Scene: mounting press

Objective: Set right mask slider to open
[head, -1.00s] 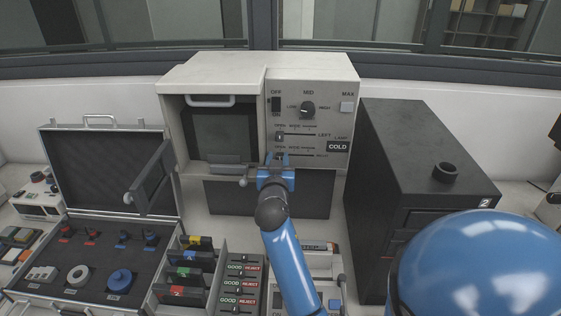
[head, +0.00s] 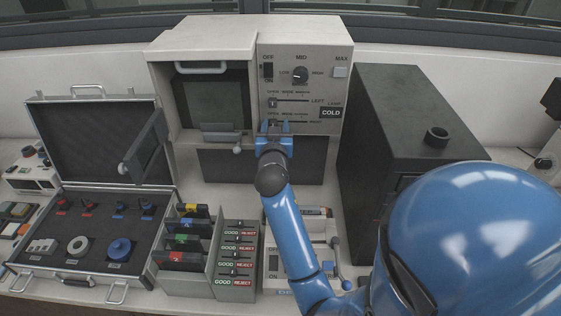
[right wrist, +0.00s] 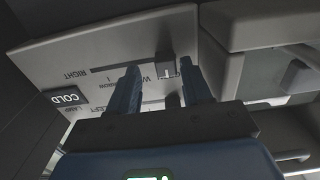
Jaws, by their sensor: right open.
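My right gripper (head: 275,127) is at the lower part of the press's control panel, in front of the right mask slider's row. In the head view it hides that slider's knob. In the right wrist view, which shows the panel upside down, the open right gripper (right wrist: 160,85) has one finger on each side of the right slider knob (right wrist: 166,66). The knob stands toward the wide/open end, away from the RIGHT label; its exact mark is hidden. I cannot tell whether a finger touches it. The left mask slider knob (head: 272,104) is at the open end of the row above. My left gripper is not in view.
The panel also has a dial (head: 300,75) and a COLD display (head: 331,113). A press handle (head: 238,149) is just left of my gripper. A black cabinet (head: 400,110) stands to the right. An open case (head: 90,215) and a sorting rack (head: 190,285) are at left.

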